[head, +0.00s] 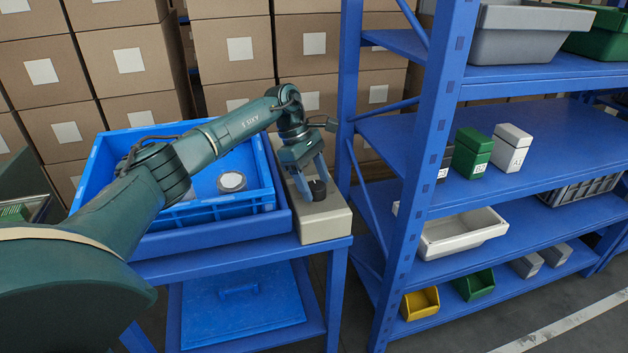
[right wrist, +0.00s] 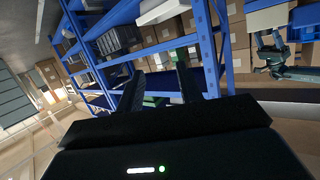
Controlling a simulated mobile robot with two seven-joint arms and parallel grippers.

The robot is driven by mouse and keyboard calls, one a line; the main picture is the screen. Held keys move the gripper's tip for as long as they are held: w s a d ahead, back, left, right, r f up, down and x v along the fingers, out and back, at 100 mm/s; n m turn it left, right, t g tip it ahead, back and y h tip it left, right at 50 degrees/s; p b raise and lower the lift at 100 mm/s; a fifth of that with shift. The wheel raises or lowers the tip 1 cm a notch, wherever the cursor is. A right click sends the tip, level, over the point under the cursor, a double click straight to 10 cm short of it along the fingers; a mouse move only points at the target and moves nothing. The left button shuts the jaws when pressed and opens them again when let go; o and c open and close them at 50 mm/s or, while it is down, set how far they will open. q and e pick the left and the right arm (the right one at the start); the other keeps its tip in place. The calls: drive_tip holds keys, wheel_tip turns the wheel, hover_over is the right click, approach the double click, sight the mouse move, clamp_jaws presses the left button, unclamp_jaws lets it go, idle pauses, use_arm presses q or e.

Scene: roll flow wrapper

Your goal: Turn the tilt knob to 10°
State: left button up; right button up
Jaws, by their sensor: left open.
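The tilt knob (head: 318,191) is a short black cylinder on top of a beige box (head: 325,224) at the right end of the blue table. My left gripper (head: 312,182) is open and points down at the knob, with its two fingers on either side of it. I cannot tell whether the fingers touch the knob. Any scale or mark on the knob is too small to read. My right gripper (right wrist: 161,88) shows in the right wrist view with its two dark fingers apart and nothing between them. It is away from the knob.
A blue crate (head: 225,208) holding a round, pale-topped item (head: 232,181) stands left of the beige box. A blue shelf rack (head: 414,190) with bins and small boxes stands close on the right. Stacked cartons (head: 130,60) stand behind.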

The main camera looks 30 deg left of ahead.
use_arm(q)
drive_tip(key=p+v, duration=0.1)
drive_tip(key=v, duration=1.2)
drive_tip(key=shift+d, duration=0.1)
